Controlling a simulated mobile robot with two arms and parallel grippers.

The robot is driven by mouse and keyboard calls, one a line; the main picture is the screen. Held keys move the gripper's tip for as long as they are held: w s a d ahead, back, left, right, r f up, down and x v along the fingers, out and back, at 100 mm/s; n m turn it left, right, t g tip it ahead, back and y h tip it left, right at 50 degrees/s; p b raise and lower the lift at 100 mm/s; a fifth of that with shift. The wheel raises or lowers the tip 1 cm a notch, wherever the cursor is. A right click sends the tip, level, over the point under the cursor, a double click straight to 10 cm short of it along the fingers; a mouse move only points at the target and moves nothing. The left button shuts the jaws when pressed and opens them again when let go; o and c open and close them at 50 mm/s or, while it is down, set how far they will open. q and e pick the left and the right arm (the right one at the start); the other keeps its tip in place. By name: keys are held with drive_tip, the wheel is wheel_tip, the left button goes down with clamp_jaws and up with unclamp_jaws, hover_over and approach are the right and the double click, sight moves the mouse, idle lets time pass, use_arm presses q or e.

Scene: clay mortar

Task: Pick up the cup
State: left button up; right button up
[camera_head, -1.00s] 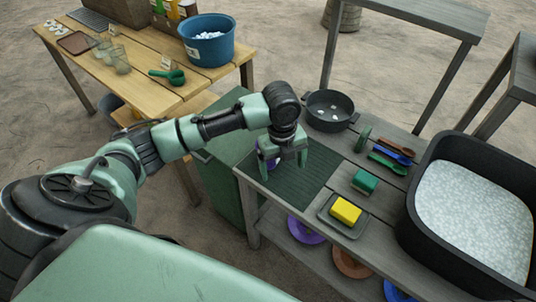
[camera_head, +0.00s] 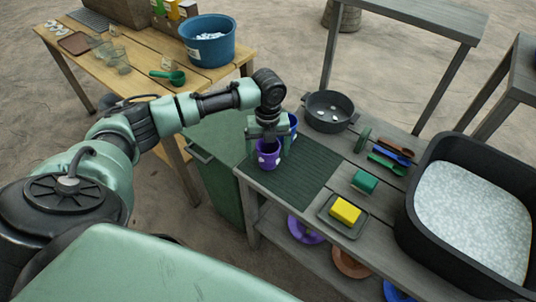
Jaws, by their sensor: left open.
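A purple cup (camera_head: 268,156) with a white mark stands upright on the dark ribbed mat (camera_head: 310,168), near its left edge. A blue cup (camera_head: 292,127) stands behind it to the right, partly hidden by my gripper. My left gripper (camera_head: 268,147) is open and points down at the purple cup, with its fingers around or just behind the upper part of the cup. I cannot tell whether they touch it. My right gripper is not in view.
On the grey table, a black pan (camera_head: 330,111), a green sponge (camera_head: 364,181), a yellow sponge (camera_head: 345,210) on a tray and a large black basin (camera_head: 410,219) lie right of the mat. A wooden table (camera_head: 142,54) with a blue bucket (camera_head: 207,41) stands at back left.

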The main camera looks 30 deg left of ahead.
use_arm(q)
drive_tip(key=c, duration=1.4)
drive_tip(key=shift+c, duration=0.2)
